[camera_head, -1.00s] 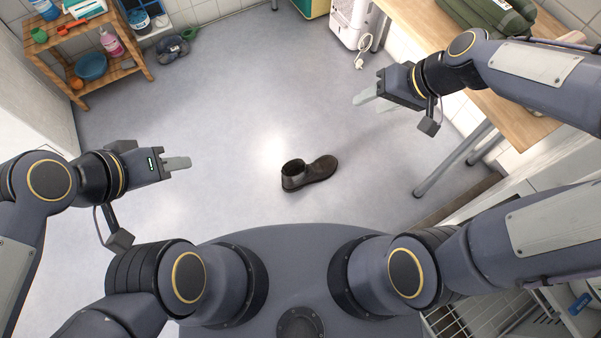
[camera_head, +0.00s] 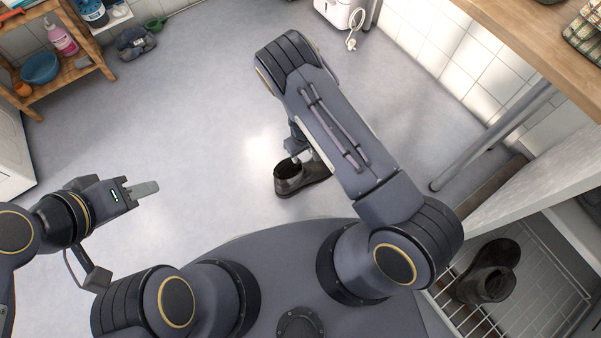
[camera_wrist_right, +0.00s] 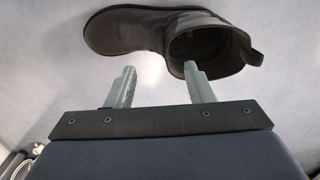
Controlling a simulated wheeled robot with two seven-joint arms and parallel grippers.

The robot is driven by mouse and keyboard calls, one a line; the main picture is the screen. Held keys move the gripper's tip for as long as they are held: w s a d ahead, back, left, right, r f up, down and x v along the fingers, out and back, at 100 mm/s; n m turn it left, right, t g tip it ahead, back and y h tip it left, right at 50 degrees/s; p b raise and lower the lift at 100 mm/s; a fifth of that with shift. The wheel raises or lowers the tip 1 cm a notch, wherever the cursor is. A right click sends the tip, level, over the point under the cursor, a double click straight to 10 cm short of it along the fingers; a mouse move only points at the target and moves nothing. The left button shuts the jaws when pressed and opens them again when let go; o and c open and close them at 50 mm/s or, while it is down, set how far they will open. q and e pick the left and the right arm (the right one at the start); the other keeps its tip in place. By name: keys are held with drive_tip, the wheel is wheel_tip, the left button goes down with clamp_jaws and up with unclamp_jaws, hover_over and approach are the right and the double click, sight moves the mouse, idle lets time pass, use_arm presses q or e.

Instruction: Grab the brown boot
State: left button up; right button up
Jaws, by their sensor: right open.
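A dark brown boot (camera_head: 289,181) lies upright on the floor in front of my base, partly hidden by my right arm in the head view. In the right wrist view the boot (camera_wrist_right: 135,32) has its toe to the left and its open shaft to the right. My right gripper (camera_wrist_right: 160,70) is open and empty, its fingers pointing at the boot. The right fingertip overlaps the shaft's edge in the picture; I cannot tell whether it touches. A similar dark boot (camera_head: 488,272) sits at the lower right. My left gripper (camera_head: 143,189) is away to the left; its jaw opening cannot be made out.
A wire rack (camera_head: 540,262) holds the second boot. A wooden table (camera_head: 520,35) with a metal leg (camera_head: 490,135) stands at the right. A wooden shelf (camera_head: 75,72) stands at the upper left. Open floor (camera_head: 200,120) lies between.

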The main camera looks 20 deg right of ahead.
sight(302, 163)
wheel_tip(302, 163, down, 8)
drive_tip(key=b, duration=0.3)
drive_tip(key=shift+s+a+r, duration=0.1)
drive_tip(key=shift+s+r, duration=0.05)
clamp_jaws()
idle(1.3)
